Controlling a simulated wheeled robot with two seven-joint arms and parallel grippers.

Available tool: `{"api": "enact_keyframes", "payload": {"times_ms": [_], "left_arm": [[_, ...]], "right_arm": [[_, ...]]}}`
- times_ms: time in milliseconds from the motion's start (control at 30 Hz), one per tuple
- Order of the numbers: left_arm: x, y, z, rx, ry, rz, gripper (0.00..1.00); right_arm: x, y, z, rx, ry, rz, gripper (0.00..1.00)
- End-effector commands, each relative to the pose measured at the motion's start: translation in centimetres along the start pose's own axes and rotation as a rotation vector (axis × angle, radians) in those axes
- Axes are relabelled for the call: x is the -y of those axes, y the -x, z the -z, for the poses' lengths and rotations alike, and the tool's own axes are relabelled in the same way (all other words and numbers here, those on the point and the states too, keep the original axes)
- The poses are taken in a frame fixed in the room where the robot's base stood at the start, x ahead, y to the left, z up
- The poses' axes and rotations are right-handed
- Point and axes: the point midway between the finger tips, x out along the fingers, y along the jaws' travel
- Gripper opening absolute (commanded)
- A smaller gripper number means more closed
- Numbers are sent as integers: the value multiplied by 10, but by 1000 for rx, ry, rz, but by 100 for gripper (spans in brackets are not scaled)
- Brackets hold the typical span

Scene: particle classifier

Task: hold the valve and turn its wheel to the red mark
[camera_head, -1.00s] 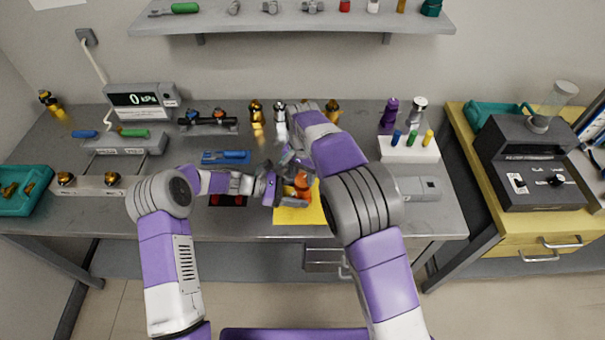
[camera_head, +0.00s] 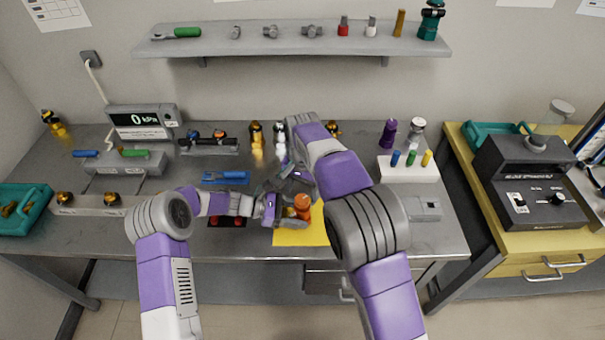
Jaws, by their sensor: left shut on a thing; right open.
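The valve with its orange wheel (camera_head: 302,206) is over the yellow mat (camera_head: 292,238), near the front middle of the bench. My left gripper (camera_head: 277,212) is shut on the valve from the left, and its fingers hide part of the body. My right gripper (camera_head: 285,184) is open, just behind and to the left of the wheel, partly hidden by its own arm. I cannot tell whether it touches the valve. The red mark on the valve cannot be made out.
A pressure readout (camera_head: 142,120) shows 0 kPa at the back left. Blue-handled tool (camera_head: 225,177) lies behind my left gripper. Gold and silver fittings (camera_head: 256,134) stand at the back. A white block with coloured pegs (camera_head: 408,170) is at the right. A shelf (camera_head: 290,40) hangs above.

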Motion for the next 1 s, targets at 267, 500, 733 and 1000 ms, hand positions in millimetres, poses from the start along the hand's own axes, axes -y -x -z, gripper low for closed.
{"api": "enact_keyframes", "payload": {"times_ms": [267, 500, 733, 1000], "left_arm": [[0, 0, 0, 0, 0, -1, 2], [0, 0, 0, 0, 0, -1, 2], [0, 0, 0, 0, 0, -1, 2], [0, 0, 0, 0, 0, -1, 90]], "right_arm": [[0, 61, 1, -4, 0, 4, 70], [0, 87, 1, -1, -2, 1, 70], [0, 91, 0, 0, -2, 0, 70], [0, 90, 0, 0, -1, 0, 70]]}}
